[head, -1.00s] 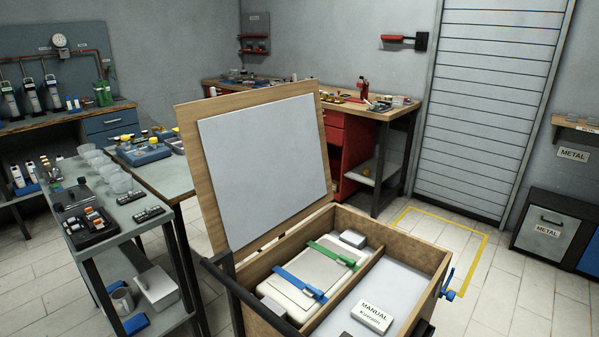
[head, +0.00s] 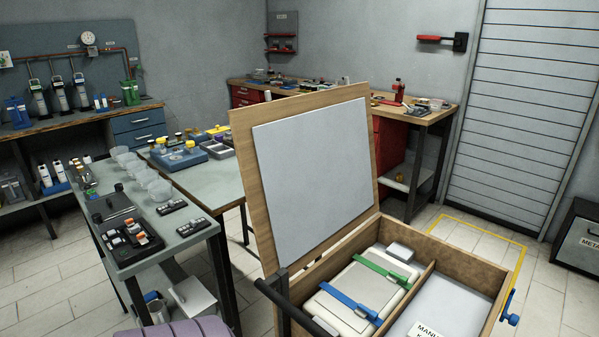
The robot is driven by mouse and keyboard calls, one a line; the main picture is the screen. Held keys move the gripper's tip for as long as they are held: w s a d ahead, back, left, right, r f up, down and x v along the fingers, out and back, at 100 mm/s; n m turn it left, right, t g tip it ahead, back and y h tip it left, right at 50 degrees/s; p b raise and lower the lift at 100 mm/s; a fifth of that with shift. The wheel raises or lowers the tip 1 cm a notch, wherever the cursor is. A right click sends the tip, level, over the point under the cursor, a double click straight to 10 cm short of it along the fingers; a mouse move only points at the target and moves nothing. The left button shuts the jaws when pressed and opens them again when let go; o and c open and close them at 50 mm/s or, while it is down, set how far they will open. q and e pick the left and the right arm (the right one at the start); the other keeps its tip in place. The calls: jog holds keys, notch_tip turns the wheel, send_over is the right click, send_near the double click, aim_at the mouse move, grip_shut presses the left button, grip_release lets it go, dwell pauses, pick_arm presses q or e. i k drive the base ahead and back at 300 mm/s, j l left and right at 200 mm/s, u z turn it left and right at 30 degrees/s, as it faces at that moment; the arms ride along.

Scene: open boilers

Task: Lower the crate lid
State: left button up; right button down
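The wooden crate (head: 468,258) stands open at the lower right, partly cut off by the bottom edge. Its lid (head: 243,160) is raised and leans slightly back, with a light grey panel (head: 315,175) on its inner face. In the left compartment lies a white case (head: 343,303) under a blue strap (head: 345,303) and a green strap (head: 382,267). The right compartment holds a white box labelled MANUAL (head: 425,331), cut off below. A blue latch (head: 510,308) is on the crate's right side. Neither gripper shows in the view.
A dark handle bar (head: 295,308) runs along the crate's near left side. A grey trolley (head: 165,245) with cups and small parts stands left. A workbench (head: 437,115) is behind the lid. Floor (head: 470,236) is open right of the crate, inside a yellow outline.

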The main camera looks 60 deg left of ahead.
aim_at(306, 162)
jog(key=k+j, duration=0.15)
jog(key=j, duration=0.25)
jog(key=k+j, duration=0.1)
jog(key=j, duration=0.3)
jog(key=k+j, duration=0.15)
jog(key=j, duration=0.3)
jog(key=k+j, duration=0.1)
jog(key=j, duration=0.3)
jog(key=k+j, duration=0.15)
jog(key=j, duration=0.25)
jog(key=k+j, duration=0.1)
jog(key=j, duration=0.3)
jog(key=k+j, duration=0.15)
jog(key=j, duration=0.25)
jog(key=k+j, duration=0.15)
jog(key=j, duration=0.25)
jog(key=k+j, duration=0.8)
jog(key=k, duration=0.4)
jog(key=i+l+u, duration=0.35)
jog(key=l, duration=0.25)
jog(key=i+l+u, duration=0.3)
jog(key=l, duration=0.35)
jog(key=i, duration=0.05)
